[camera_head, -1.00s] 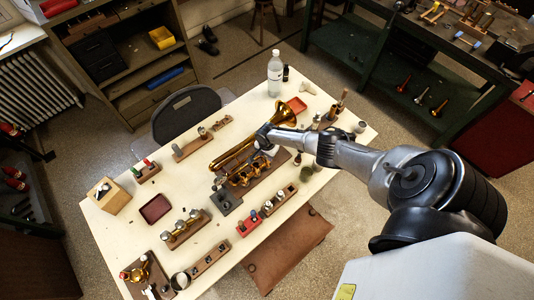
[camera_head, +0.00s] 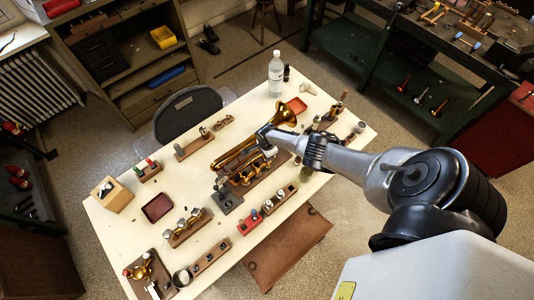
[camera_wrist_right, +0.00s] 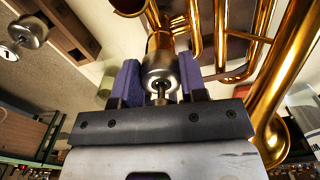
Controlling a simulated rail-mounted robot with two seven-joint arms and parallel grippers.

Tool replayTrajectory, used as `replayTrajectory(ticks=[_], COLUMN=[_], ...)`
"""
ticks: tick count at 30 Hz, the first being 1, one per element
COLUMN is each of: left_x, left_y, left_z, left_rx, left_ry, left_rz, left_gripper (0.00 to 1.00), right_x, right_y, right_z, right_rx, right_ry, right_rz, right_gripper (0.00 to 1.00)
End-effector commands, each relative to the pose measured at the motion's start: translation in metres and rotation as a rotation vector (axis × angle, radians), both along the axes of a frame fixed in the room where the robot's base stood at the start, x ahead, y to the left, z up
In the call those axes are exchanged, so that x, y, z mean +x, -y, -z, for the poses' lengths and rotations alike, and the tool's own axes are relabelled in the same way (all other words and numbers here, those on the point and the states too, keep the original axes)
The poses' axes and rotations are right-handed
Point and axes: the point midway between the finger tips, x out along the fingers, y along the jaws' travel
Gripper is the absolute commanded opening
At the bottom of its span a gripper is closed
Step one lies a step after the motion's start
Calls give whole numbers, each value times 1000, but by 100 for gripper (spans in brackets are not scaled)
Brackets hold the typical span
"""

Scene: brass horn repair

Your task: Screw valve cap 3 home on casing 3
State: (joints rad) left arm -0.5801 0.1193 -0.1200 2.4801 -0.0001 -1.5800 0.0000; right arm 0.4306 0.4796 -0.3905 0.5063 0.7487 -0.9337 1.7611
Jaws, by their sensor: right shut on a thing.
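The brass horn (camera_head: 232,160) lies on a wooden cradle near the middle of the bench. My right gripper (camera_head: 266,152) is over its valve section, and the fingertips are small there. In the right wrist view my right gripper (camera_wrist_right: 161,80) is shut on a silver valve cap (camera_wrist_right: 160,70), held between two blue-purple pads. The cap is in line with a brass casing (camera_wrist_right: 160,42) and looks against its end. I cannot tell how far the thread is engaged, nor read a casing number. My left gripper is not in view.
Brass tubes and the flared bell (camera_wrist_right: 272,135) run close beside the gripper. On the bench (camera_head: 128,228) stand a grey block stand (camera_head: 228,202), a red holder (camera_head: 249,221), wooden racks (camera_head: 187,228), a dark red tray (camera_head: 157,208) and a bottle (camera_head: 275,74).

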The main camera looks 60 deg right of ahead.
Motion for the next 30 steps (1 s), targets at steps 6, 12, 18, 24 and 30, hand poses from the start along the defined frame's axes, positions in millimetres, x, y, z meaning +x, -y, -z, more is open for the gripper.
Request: replayTrajectory(ticks=[6, 12, 18, 24, 30], left_x=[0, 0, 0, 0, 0], left_y=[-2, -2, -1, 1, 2], left_z=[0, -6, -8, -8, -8], left_rx=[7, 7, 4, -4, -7], left_ry=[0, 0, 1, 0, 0], left_rz=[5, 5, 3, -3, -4], left_gripper=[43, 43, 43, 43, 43], right_x=[-1, 1, 2, 2, 2], right_y=[1, 0, 2, 2, 3], right_z=[0, -1, 0, 0, 0], right_rx=[-1, 2, 1, -1, 0], right_ry=[-2, -2, -2, -1, 0], right_rz=[1, 207, 419, 451, 476], right_gripper=[11, 11, 11, 11, 11])
